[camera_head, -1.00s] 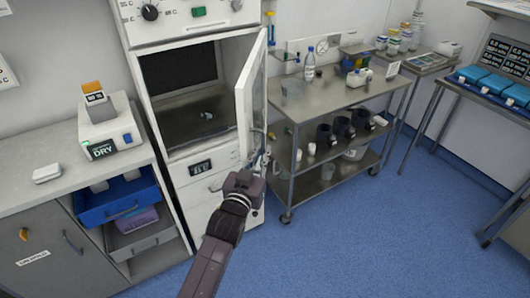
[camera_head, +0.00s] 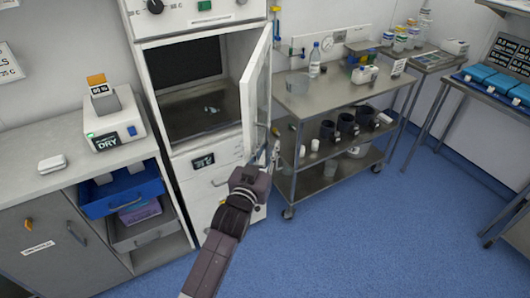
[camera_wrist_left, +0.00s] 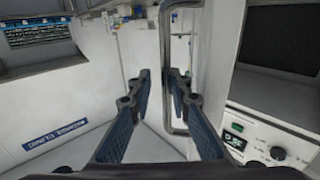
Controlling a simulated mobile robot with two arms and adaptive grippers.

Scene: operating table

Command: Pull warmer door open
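The warmer (camera_head: 205,15) is a tall white cabinet at the left of the head view. Its door (camera_head: 256,85) stands wide open, swung out at the right side of the dark chamber (camera_head: 195,95). My left gripper (camera_head: 268,152) is at the door's lower outer part; its fingers are small and partly hidden there. In the left wrist view, the two dark fingers (camera_wrist_left: 158,78) are apart, with one bar of the metal door handle (camera_wrist_left: 165,45) between them. I cannot tell whether they touch it. My right gripper is not in view.
A steel cart (camera_head: 335,95) with bottles and dark cups stands right of the door. A counter (camera_head: 40,180) with a drying device (camera_head: 113,130) and an open blue drawer (camera_head: 122,195) is on the left. Blue floor (camera_head: 370,235) is clear in front.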

